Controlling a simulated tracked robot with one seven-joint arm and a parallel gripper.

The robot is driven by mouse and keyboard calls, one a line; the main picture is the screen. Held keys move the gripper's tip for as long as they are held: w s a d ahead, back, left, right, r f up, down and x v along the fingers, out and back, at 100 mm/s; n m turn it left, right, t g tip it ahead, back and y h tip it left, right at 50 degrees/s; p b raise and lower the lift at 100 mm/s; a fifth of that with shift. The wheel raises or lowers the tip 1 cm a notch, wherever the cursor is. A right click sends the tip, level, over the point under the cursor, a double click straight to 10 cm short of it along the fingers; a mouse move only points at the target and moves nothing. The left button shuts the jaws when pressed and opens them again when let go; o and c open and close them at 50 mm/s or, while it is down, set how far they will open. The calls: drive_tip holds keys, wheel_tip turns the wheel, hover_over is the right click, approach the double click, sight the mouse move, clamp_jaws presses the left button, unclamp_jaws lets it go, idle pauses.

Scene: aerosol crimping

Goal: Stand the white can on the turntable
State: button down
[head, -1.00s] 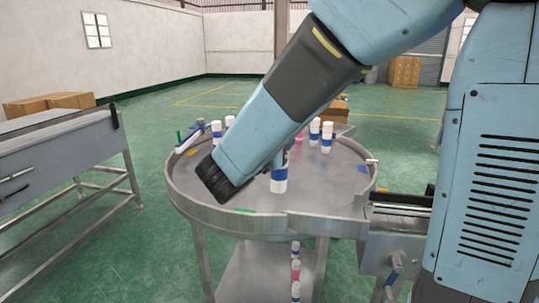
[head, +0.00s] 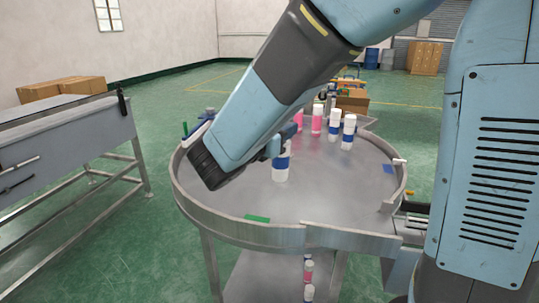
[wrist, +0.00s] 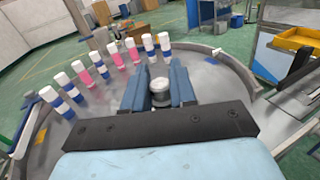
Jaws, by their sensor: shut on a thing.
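The white can (head: 281,168) has a blue band and stands upright in my gripper (head: 278,148), over the turntable. The turntable (head: 230,208) is a round grey metal table with a raised rim. In the wrist view the two blue fingers of my gripper (wrist: 158,90) are shut on the can's sides, and its pale top (wrist: 160,84) shows between them. The fingers and forearm hide part of the can in the head view. The can's base is very close to the table surface; I cannot tell whether it touches.
Several pink-and-white and blue-and-white cans (wrist: 113,56) stand in a row towards the far rim. A green mark (head: 257,218) lies near the front rim and a blue mark (head: 388,169) at the right. The surface in front of the held can is clear.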

drive_tip(key=w+a+f, duration=0.3)
drive_tip(key=w+f, duration=0.4)
drive_tip(key=f, duration=0.3)
drive_tip(key=shift+w+f, duration=0.15)
drive_tip(key=shift+f, duration=0.05)
drive_tip(key=c, duration=0.9)
unclamp_jaws()
drive_tip(key=shift+o, duration=0.2)
drive_tip(key=v, duration=1.2)
